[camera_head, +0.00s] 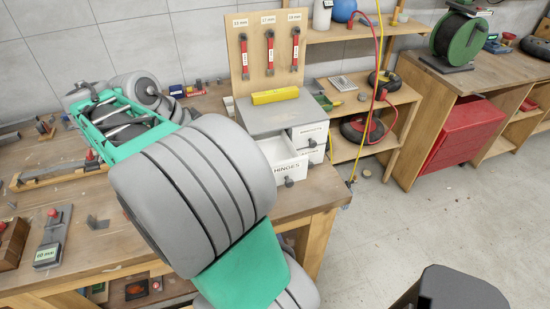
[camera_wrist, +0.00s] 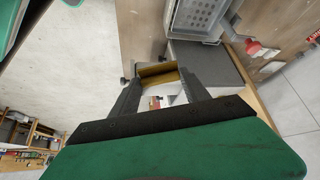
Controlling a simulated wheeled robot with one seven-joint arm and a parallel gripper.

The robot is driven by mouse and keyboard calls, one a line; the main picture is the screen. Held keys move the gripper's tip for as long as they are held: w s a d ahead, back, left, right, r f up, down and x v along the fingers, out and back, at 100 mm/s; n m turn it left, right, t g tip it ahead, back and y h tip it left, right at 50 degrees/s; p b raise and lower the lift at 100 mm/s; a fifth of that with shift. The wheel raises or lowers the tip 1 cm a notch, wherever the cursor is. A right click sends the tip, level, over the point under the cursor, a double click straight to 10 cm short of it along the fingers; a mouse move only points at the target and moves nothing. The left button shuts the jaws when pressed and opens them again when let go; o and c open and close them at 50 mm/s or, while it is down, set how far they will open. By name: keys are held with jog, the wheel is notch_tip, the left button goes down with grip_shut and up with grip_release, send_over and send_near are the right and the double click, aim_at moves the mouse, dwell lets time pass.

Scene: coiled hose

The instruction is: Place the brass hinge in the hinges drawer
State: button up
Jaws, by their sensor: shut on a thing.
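My gripper (camera_wrist: 160,84) is shut on the brass hinge (camera_wrist: 158,72), which shows as a yellow-brown plate between the fingertips in the wrist view. In the head view my grey and green arm hides both the gripper and the hinge. The hinges drawer (camera_head: 283,153) is white, labelled HINGES, and pulled out from the small cabinet (camera_head: 262,121) on the bench. Its front faces right and toward the camera; my arm covers part of its left side. White surfaces show between the fingers in the wrist view, but I cannot tell how the hinge sits relative to the drawer.
Other labelled drawers (camera_head: 310,134) beside it look shut. A yellow block (camera_head: 275,96) lies on the cabinet top. A tool board with wrenches (camera_head: 268,55) stands behind. The wooden bench (camera_head: 85,255) holds a 60 mm block (camera_head: 53,238). Floor to the right is mostly clear.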

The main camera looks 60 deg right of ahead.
jog(key=s+m, duration=0.1)
jog(key=s+r+m+g, duration=0.1)
jog(key=s+m+y, duration=0.1)
jog(key=shift+d+r+m+g+p, duration=0.25)
jog(key=shift+d+m+g+p, duration=0.05)
jog(key=shift+d+g+p, duration=0.1)
jog(key=shift+s+f+m, duration=0.1)
jog(key=shift+s+m, duration=0.2)
jog(key=b, duration=0.2)
send_near(274, 158)
jog(key=s+a+r, duration=0.3)
jog(key=s+r, duration=0.1)
jog(key=d+f, duration=0.2)
jog(key=f, duration=0.1)
jog(key=d+f, duration=0.1)
jog(key=shift+s+f, duration=0.25)
jog(key=shift+s, duration=0.15)
jog(key=shift+s+d+f, duration=0.1)
jog(key=shift+d+f, duration=0.1)
jog(key=shift+f, duration=0.1)
jog(key=f, duration=0.2)
jog(key=f+p, duration=0.1)
jog(key=shift+s+d+f, duration=0.1)
jog(key=shift+d+f, duration=0.2)
jog(key=shift+f, duration=0.1)
